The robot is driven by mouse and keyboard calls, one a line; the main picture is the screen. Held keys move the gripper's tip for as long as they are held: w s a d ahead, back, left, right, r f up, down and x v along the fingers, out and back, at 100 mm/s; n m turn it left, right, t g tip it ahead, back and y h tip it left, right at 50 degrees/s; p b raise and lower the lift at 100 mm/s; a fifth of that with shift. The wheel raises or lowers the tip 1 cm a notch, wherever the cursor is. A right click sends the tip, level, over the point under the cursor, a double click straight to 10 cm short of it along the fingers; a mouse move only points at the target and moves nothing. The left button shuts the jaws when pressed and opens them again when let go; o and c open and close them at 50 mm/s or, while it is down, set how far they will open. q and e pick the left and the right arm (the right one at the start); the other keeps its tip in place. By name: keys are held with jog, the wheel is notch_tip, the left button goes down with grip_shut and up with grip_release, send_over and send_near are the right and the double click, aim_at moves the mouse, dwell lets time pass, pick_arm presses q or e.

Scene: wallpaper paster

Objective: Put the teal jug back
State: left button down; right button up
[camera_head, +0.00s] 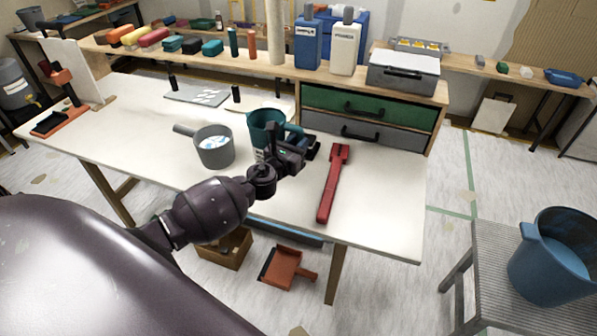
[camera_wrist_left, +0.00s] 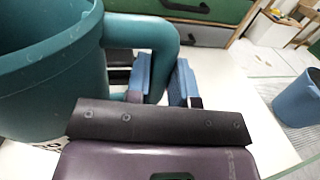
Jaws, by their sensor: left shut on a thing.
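The teal jug (camera_head: 262,128) is upright at the middle of the white table, just right of a grey pot. Its handle points right. My left gripper (camera_head: 300,146) is shut on that handle. In the left wrist view the jug (camera_wrist_left: 45,85) fills the left side, and the blue-padded fingers (camera_wrist_left: 160,85) stand on both sides of the handle. The jug's base is hidden, so I cannot tell whether it touches the table. My right gripper is not in view.
The grey pot (camera_head: 214,152) holds something white and blue. A long red tool (camera_head: 331,190) lies right of my gripper. Green and grey drawers (camera_head: 362,108) stand behind. A blue bucket (camera_head: 552,262) rests on a stool at right. The table's front right is clear.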

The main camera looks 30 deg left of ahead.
pick_arm(q)
notch_tip(320, 180, down, 8)
jog(key=b, duration=0.4)
jog(key=shift+f+b, duration=0.25)
jog(key=shift+b, duration=0.1)
jog(key=shift+r, duration=0.15)
jog(key=shift+f, duration=0.25)
jog(key=c, duration=1)
grip_release()
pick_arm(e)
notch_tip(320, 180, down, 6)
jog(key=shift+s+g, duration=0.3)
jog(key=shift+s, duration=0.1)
pick_arm(q)
jog(key=shift+r, duration=0.1)
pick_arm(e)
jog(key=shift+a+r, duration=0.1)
